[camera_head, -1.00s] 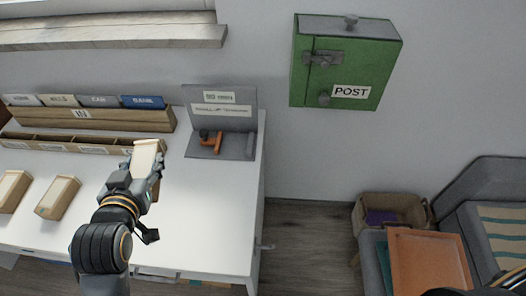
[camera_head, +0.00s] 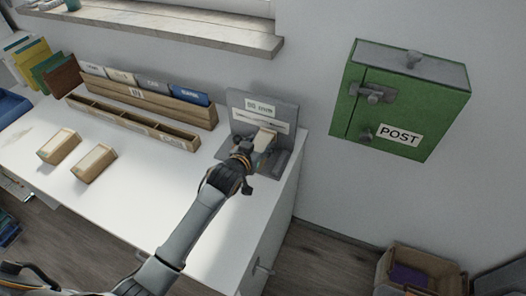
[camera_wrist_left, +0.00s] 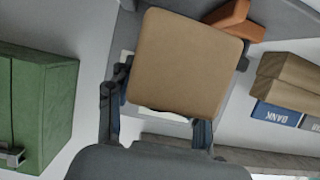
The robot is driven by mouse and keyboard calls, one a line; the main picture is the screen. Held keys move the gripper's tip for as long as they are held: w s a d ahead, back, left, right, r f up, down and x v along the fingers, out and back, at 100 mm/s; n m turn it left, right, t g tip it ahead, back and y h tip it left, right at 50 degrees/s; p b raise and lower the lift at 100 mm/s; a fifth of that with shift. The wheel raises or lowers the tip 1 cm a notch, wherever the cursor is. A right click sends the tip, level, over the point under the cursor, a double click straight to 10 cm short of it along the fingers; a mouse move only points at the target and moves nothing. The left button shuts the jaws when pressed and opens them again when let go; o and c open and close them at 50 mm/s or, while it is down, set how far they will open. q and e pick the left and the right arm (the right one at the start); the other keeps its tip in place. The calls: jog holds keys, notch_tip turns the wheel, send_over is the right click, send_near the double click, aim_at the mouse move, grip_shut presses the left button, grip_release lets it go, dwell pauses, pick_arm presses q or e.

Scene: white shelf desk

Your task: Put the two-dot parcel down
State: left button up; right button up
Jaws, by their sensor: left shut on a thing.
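My left gripper (camera_head: 248,156) is shut on a small tan parcel (camera_head: 265,138) with a pale upper face. It holds the parcel over the grey stand (camera_head: 238,104) at the desk's right end, in front of its upright label plate. In the left wrist view the parcel's plain brown face (camera_wrist_left: 185,62) fills the space between the fingers of my left gripper (camera_wrist_left: 158,105). No dots show on the faces I see. An orange part (camera_wrist_left: 235,20) of the stand shows just beyond the parcel. I cannot tell whether the parcel touches the stand. My right gripper is out of view.
Two similar parcels, one (camera_head: 58,147) left of the other (camera_head: 94,164), lie on the white desk (camera_head: 150,190). A divided wooden tray (camera_head: 130,122) and a labelled file rack (camera_head: 150,100) stand behind. A green POST box (camera_head: 405,100) hangs on the wall at right.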

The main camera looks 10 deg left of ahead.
pick_arm(q)
jog(key=shift+w+d+f, duration=0.15)
jog(key=shift+w+f, duration=0.35)
jog(key=shift+f, duration=0.1)
jog(key=shift+w+d+f, duration=0.1)
jog(key=shift+w+f, duration=0.15)
jog(key=shift+f, duration=0.05)
notch_tip(320, 180, down, 3)
jog(key=shift+f, duration=0.15)
jog(key=o, duration=1.3)
jog(key=shift+f, duration=0.1)
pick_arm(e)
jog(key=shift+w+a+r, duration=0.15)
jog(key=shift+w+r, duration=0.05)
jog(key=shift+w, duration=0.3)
